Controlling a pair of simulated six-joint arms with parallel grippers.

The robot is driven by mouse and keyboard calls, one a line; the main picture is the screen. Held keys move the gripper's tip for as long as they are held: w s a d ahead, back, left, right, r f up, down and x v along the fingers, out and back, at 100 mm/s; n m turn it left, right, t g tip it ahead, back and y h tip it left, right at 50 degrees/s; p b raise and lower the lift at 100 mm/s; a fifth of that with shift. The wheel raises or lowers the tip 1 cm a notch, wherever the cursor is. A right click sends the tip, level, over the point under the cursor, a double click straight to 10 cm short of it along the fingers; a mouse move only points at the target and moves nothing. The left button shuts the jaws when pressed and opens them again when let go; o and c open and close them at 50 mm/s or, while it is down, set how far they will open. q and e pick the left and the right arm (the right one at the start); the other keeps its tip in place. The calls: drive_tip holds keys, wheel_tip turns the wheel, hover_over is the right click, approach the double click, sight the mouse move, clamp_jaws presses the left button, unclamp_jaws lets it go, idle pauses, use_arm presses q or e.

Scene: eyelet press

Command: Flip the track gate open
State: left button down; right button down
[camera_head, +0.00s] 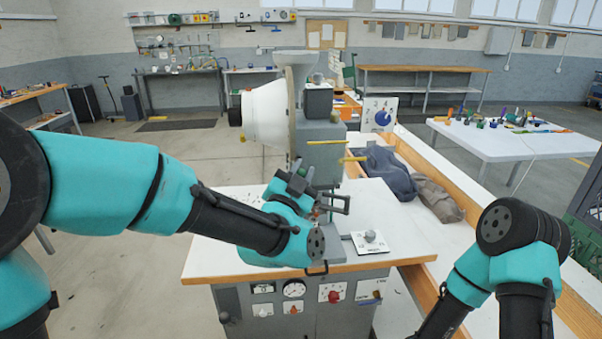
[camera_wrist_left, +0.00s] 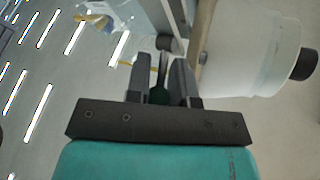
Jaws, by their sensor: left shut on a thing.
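The eyelet press stands on a white-topped bench (camera_head: 215,225), with a grey press head (camera_head: 320,135) and a large white cone (camera_head: 265,114) at its left. My left gripper (camera_head: 322,197) is in front of the press, below the head. In the left wrist view its two dark fingers (camera_wrist_left: 162,78) are close together on a thin grey piece (camera_wrist_left: 161,66), which appears to be part of the track gate. A dark green patch shows between the fingers. The gate's angle and most of its shape are hidden. My right gripper is out of view; only its arm shows at lower right.
A small plate with a knob (camera_head: 371,240) sits right of my left wrist. Yellow rods (camera_head: 355,158) stick out from the press. Dark cloths (camera_head: 385,172) lie in a wood-edged white trough on the right. The bench front carries a panel of dials (camera_head: 294,289).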

use_arm(q)
drive_tip(key=shift+w+r+n+g+y, duration=0.1)
drive_tip(key=shift+r+n+g+y, duration=0.2)
drive_tip(key=shift+n+g, duration=0.25)
drive_tip(key=shift+f, duration=0.1)
drive_tip(key=c, duration=1.3)
unclamp_jaws()
drive_tip(key=shift+c, duration=0.2)
